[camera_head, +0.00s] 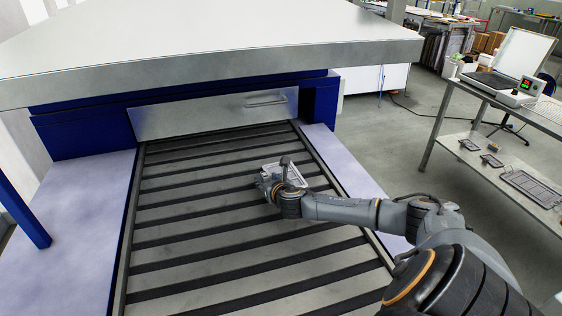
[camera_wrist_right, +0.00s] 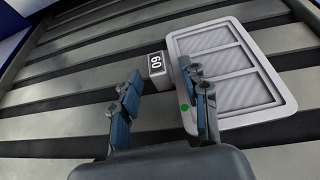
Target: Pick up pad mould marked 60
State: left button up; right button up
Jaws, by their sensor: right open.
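The pad mould marked 60 (camera_head: 293,173) lies on the slatted conveyor bed, partly hidden behind my right gripper (camera_head: 270,181) in the head view. In the right wrist view the mould (camera_wrist_right: 222,65) is a pale grey frame with recessed, hatched panels. A small grey block labelled 60 (camera_wrist_right: 157,68) sits at its left side. My right gripper (camera_wrist_right: 158,90) is open, with its blue-padded fingers on either side of the block's line. The right finger overlaps the mould's left edge in the picture; I cannot tell whether it touches. My left gripper is not in view.
The slatted bed (camera_head: 200,240) is otherwise clear. A blue and grey machine hood (camera_head: 230,50) with a handled front panel overhangs its far end. At right, a two-level table (camera_head: 510,102) carries a device above and several flat parts on its lower shelf.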

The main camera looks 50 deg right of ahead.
jog(key=shift+w, duration=0.1)
grip_shut()
jog(key=shift+r, duration=0.1)
dwell(0.3)
